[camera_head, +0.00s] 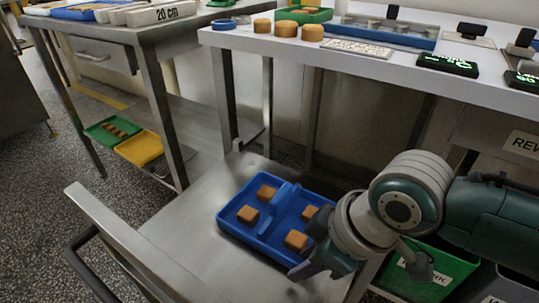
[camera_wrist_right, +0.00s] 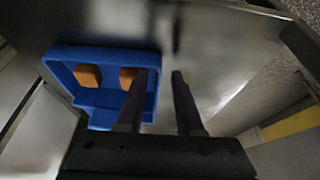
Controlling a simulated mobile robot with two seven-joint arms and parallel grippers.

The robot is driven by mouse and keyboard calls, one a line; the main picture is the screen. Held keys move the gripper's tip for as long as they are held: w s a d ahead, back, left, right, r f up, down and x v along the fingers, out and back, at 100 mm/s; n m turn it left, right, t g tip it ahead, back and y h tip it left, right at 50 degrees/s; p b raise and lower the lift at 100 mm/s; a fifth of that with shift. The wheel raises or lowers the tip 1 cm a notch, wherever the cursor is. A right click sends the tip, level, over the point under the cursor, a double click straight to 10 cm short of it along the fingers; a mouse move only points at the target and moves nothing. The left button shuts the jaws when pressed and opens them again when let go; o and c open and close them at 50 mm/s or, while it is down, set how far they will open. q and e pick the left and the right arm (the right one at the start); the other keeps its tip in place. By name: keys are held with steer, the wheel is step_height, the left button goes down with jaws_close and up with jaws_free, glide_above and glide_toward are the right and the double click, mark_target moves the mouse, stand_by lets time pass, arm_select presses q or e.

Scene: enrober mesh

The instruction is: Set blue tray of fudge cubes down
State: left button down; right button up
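The blue tray (camera_head: 250,237) appears to lie flat on the steel cart top, with a divider across it and several brown fudge cubes (camera_head: 247,214) inside. My right gripper (camera_head: 312,246) is at the tray's near right wall. In the right wrist view, its two fingers (camera_wrist_right: 160,85) stand apart, one over the tray's inside and one outside, with the tray wall (camera_wrist_right: 155,92) between them. A gap shows between the wall and the outer finger, so the gripper looks open. The gripper hides part of the tray's right end. My left gripper is out of view.
The cart top (camera_head: 180,235) is bare to the left of the tray, with a raised rail (camera_head: 125,240) at left. A white bench (camera_head: 400,70) with round brown pieces stands behind. A green bin (camera_head: 440,272) is below right.

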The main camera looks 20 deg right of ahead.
steer(key=p+v, duration=0.5)
steer(key=v, duration=0.6)
steer(key=s+r+m+h, duration=0.1)
steer(key=s+r+m, duration=0.1)
steer(key=s, duration=0.4)
steer(key=s+d+r+m+h, duration=0.1)
steer(key=s+r+m, duration=0.2)
steer(key=s+r, duration=0.1)
steer(key=shift+s+d+m+h, duration=0.3)
steer(key=shift+s, duration=0.55)
